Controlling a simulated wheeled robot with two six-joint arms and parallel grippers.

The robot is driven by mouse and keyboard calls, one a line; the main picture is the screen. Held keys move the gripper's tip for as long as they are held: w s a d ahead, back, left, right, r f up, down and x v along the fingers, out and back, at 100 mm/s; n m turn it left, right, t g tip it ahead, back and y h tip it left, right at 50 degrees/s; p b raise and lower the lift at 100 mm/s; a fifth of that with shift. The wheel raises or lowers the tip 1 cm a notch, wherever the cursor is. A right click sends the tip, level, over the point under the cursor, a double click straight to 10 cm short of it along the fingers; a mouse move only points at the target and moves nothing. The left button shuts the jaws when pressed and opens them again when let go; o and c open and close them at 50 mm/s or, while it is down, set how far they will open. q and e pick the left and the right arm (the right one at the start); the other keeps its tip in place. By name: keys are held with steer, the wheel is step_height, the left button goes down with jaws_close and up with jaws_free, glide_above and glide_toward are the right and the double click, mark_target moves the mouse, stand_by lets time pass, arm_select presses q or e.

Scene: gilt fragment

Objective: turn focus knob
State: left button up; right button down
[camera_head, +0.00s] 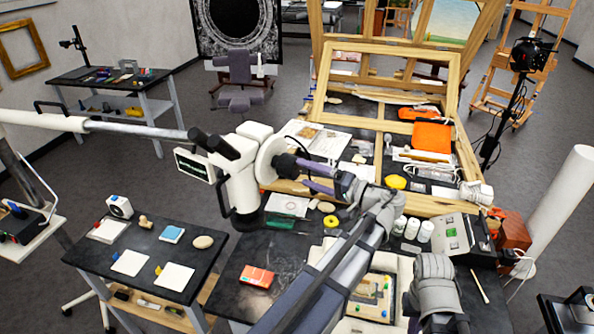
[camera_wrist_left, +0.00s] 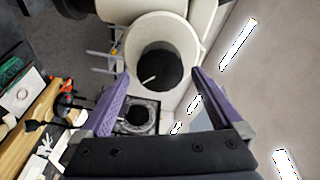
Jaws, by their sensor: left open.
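A white microscope head (camera_head: 240,178) hangs from a long arm on the left in the head view, with dark eyepieces and a small screen. On its right side is a white round housing (camera_head: 268,158) with a dark knob facing my gripper. In the left wrist view, the black round knob (camera_wrist_left: 165,75), with a pale line on it, sits inside the white housing (camera_wrist_left: 142,35). My left gripper (camera_head: 301,172) is open, its purple fingers pointing at the knob. In the wrist view the fingertips lie on either side of the knob; I cannot tell whether they touch. My right gripper is not seen.
Below lies a dark workbench (camera_head: 240,262) with papers, jars and a framed piece (camera_head: 372,295). A wooden easel frame (camera_head: 455,75) stands behind it. A small side table (camera_head: 75,255) with cards is at the left. The microscope's support arm (camera_head: 130,127) crosses the upper left.

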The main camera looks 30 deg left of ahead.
arm_select(q)
steer(key=shift+d, duration=1)
steer(key=shift+s+f, duration=0.1)
stand_by(0.6)
